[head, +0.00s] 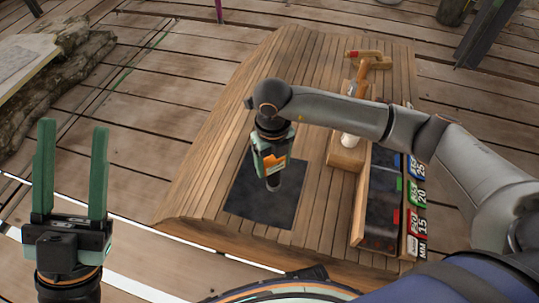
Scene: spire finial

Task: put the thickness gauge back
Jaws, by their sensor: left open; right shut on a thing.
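My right gripper (272,164) is shut on a small dark thing (273,183) above the black mat (262,205). Only its lower end shows below the fingers, so I cannot tell for sure whether it is the thickness gauge or whether it touches the mat. My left gripper (72,172) is open and empty, fingers up, at the left, away from the wooden table (210,165). A long wooden tray (357,212) with a dark inside and blue, green and red marks stands at the right of the mat.
Coloured labels (418,195) marked 25, 20, 15 and MM line the tray's right side. A wooden block (345,153) carries a pale-headed tool (349,139). A wooden-handled tool (368,62) lies behind. The table's left part is clear. My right arm covers the right middle.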

